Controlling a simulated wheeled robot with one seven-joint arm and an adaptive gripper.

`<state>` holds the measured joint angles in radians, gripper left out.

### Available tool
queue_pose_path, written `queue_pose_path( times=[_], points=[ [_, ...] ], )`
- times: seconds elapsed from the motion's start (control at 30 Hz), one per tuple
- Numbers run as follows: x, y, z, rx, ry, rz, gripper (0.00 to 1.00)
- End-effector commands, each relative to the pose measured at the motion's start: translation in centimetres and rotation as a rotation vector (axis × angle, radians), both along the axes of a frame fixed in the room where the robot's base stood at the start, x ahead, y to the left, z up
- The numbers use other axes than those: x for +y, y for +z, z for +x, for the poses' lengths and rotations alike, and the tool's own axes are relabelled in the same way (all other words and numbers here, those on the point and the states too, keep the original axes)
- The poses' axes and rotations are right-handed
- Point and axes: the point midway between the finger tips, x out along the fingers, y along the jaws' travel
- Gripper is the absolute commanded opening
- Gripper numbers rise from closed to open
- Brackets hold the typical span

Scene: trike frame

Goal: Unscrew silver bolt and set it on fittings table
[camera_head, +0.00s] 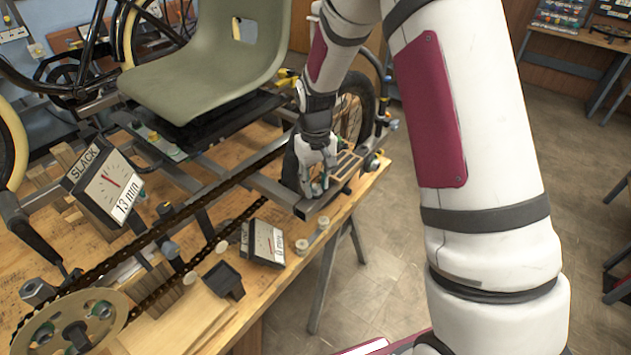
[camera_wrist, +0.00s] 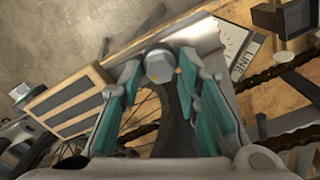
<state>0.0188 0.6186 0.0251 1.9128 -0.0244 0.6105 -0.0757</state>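The silver bolt (camera_wrist: 159,66) shows its hex head in the wrist view, at the end of a flat grey metal piece of the trike frame (camera_wrist: 195,38). My gripper (camera_wrist: 158,68) is open, with one teal-padded finger on each side of the bolt head. Small gaps seem to show between the head and the fingers; I cannot tell how deep the fingers reach. In the head view my gripper (camera_head: 318,192) points down at the frame's near right corner and hides the bolt. A table with trays of small parts (camera_head: 575,33) stands at the far right; I cannot tell if it is the fittings table.
A wooden workbench (camera_head: 215,325) carries the frame. A SLACK dial (camera_head: 108,190), a second dial (camera_head: 263,243), a chain (camera_head: 215,245) and a small black holder (camera_head: 225,280) lie near. A slatted wooden piece (camera_wrist: 68,103) sits beside my gripper. Open floor (camera_head: 375,260) lies right of the bench.

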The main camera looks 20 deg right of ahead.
Motion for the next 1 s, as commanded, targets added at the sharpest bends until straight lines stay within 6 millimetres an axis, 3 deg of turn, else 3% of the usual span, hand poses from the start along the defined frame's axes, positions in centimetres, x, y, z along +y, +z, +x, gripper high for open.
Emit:
queue_pose_path(
  times=[0.2,0.47,1.0],
  points=[
    [-0.03,0.0,0.0,0.0,-0.139,0.0,0.3],
    [-0.06,0.0,0.0,0.0,-0.164,0.0,0.3],
    [-0.12,-0.02,-0.03,0.0,-0.404,0.0,0.3]
  ],
)
